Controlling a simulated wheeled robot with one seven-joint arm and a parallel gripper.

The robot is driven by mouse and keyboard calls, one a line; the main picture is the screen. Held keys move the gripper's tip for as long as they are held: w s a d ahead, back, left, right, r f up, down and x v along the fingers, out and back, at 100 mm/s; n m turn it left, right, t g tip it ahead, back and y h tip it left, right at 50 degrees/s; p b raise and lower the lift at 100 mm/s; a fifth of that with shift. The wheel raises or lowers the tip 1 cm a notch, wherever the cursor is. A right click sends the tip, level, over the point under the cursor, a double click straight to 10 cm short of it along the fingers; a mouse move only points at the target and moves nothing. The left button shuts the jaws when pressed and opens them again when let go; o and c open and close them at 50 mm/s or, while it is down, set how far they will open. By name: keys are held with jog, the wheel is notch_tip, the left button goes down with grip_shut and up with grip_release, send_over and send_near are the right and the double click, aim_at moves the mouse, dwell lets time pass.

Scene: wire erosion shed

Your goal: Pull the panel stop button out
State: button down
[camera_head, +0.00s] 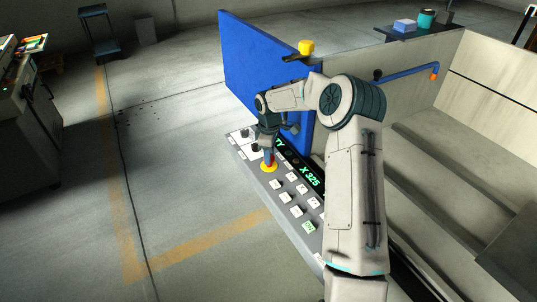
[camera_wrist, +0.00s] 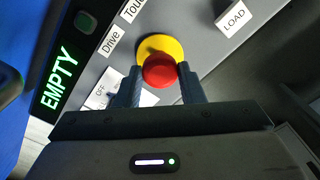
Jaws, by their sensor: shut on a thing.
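The red stop button (camera_wrist: 159,71) stands on a round yellow base (camera_wrist: 159,43) on the grey control panel (camera_wrist: 205,20). In the wrist view the two dark fingers of my gripper (camera_wrist: 160,82) are shut on the red head, one at each side. In the head view my gripper (camera_head: 269,156) reaches down to the panel (camera_head: 254,180). The yellow base (camera_head: 268,168) shows below it there, and the red head is mostly hidden by the fingers.
A display (camera_head: 309,175) and several white keys (camera_head: 283,198) lie close to the button. A blue board (camera_head: 262,75) stands behind the panel. A blue pipe with an orange end (camera_head: 410,70) is at the right.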

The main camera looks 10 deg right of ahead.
jog(key=c, duration=0.9)
grip_release()
jog(key=shift+r, duration=0.3)
jog(key=shift+c, duration=0.2)
jog(key=shift+f, duration=0.1)
notch_tip(320, 180, up, 14)
jog(key=b, duration=0.1)
